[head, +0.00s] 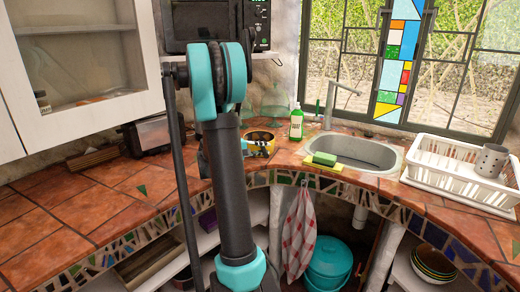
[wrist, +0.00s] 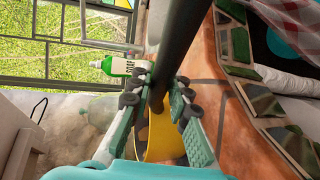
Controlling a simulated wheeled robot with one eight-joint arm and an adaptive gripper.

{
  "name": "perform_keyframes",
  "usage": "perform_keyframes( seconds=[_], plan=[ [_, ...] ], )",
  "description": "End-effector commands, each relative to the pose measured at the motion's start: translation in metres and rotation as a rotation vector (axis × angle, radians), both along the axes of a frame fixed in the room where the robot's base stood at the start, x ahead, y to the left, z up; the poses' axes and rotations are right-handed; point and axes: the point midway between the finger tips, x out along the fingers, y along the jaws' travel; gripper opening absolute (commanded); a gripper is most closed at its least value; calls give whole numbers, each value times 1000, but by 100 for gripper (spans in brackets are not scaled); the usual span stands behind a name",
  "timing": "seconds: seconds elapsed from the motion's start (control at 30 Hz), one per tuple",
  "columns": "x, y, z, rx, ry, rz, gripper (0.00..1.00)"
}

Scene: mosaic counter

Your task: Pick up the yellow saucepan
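The yellow saucepan (head: 260,136) sits on the tiled counter left of the sink in the head view, partly hidden by my arm and gripper. In the wrist view, part of its yellow body (wrist: 160,142) shows between my fingers. A thick dark bar, apparently its handle (wrist: 188,32), runs from the top of that view down between the fingertips. My gripper (wrist: 155,95) has a finger close on either side of this bar. I cannot tell whether the fingers press on it or leave a small gap. The fingertips are not clear in the head view.
A green bottle (head: 296,124) stands just right of the saucepan, and shows near the fingertips in the wrist view (wrist: 120,66). A green sponge (head: 324,159) lies by the sink (head: 370,153). A white dish rack (head: 450,172) is at right. The left counter is mostly clear.

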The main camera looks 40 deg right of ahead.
Motion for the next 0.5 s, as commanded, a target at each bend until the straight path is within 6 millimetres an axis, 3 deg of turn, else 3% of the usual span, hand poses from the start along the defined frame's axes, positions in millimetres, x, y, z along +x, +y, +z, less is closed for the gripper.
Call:
perform_keyframes(
  seconds=[0.1, 0.5],
  plan=[
    [0, 0, 0, 0, 0, 0, 0],
    [0, 0, 1, -1, -1, 0, 0]
  ],
)
